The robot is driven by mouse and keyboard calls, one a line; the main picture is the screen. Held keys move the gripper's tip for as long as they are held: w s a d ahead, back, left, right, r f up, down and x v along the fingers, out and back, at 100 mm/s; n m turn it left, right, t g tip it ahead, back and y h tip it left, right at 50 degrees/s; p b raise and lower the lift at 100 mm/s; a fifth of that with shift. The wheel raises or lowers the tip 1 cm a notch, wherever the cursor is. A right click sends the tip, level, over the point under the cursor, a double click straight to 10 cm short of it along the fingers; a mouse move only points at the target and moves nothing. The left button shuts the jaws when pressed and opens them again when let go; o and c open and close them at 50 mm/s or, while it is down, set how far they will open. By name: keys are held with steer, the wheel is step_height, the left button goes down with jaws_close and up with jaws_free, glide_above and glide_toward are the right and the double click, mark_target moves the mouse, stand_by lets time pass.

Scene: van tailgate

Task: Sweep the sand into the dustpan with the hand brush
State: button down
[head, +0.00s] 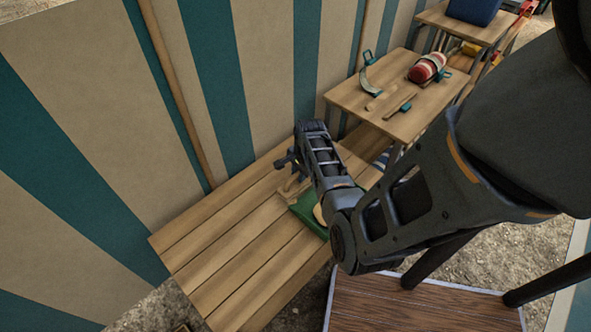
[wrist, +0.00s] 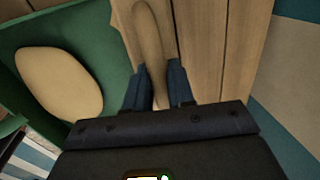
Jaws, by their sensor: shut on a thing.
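A green dustpan (head: 303,212) lies on the slatted wooden table, partly hidden by my arm in the head view. In the wrist view the dustpan (wrist: 98,30) fills the left side. A smooth, pale oval heap of sand (wrist: 58,82) lies on its green surface. A sliver of the sand (head: 318,214) shows beside my arm in the head view. My gripper (wrist: 157,85) is shut on the pale wooden handle of the hand brush (wrist: 148,32), just right of the dustpan. In the head view my gripper (head: 290,170) is low over the table. The bristles cannot be made out.
The slatted wooden table (head: 225,270) is bare at its front left. A striped beige and teal wall (head: 120,110) stands close behind it. A second table (head: 390,110) at the back right bears a red roll (head: 428,67) and small tools. A blue box (head: 473,10) is farther back.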

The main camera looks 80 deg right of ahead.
steer(key=shift+s+a+p, duration=0.2)
steer(key=shift+s+p, duration=0.1)
steer(key=shift+s, duration=0.6)
steer(key=r+p, duration=0.2)
steer(key=w+r+p, duration=0.1)
steer(key=r+p, duration=0.1)
steer(key=d+r+p, duration=0.1)
steer(key=r+p, duration=0.1)
steer(key=r, duration=0.1)
steer(key=shift+w, duration=0.35)
steer(key=w+a+r+p, duration=0.2)
steer(key=w+a+p, duration=0.1)
steer(key=w, duration=0.3)
steer(key=f+b, duration=0.8)
steer(key=shift+s+a, duration=0.1)
steer(key=shift+s, duration=0.1)
